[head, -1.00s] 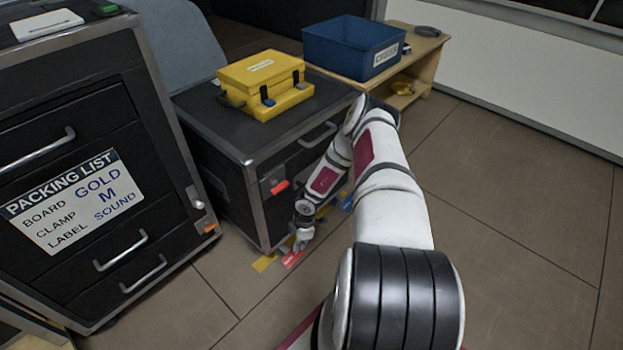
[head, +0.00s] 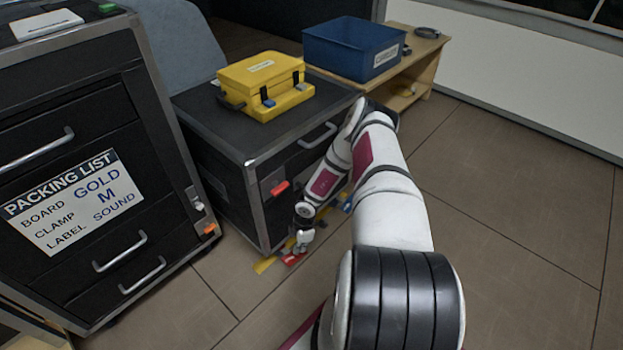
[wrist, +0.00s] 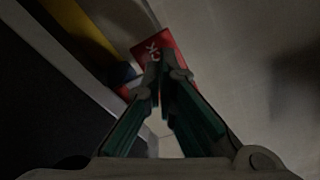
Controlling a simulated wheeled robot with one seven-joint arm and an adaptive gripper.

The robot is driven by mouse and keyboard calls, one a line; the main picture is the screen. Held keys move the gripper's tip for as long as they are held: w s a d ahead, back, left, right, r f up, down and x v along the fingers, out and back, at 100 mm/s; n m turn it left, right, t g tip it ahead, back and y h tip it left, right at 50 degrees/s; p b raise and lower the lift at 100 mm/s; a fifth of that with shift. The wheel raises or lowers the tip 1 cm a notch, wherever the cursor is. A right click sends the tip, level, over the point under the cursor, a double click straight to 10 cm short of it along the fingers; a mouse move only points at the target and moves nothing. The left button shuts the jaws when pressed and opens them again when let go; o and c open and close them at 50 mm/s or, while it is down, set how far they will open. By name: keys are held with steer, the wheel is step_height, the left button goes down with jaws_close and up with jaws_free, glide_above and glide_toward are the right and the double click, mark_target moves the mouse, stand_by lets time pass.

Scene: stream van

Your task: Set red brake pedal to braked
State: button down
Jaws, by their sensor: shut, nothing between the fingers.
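A red pedal (head: 293,258) sits low at the floor by the front bottom corner of the black case (head: 205,143). My gripper (head: 298,249) is down at the red pedal, fingers pointing downward. In the wrist view the fingertips (wrist: 162,62) are together with nothing between them, over the near part of the red pedal (wrist: 172,45), whose white letters partly show as "CK". I cannot tell whether the fingertips touch it. My gripper hides part of the pedal in the head view.
A yellow pedal (head: 264,264) lies just left of the red one, and a blue one (head: 346,203) shows behind my arm. A drawer cabinet (head: 80,170) stands left. Floor (head: 500,220) to the right is clear.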

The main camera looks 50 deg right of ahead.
step_height(320, 180, up, 7)
steer(key=p, duration=0.5)
steer(key=shift+f, duration=0.15)
stand_by(0.5)
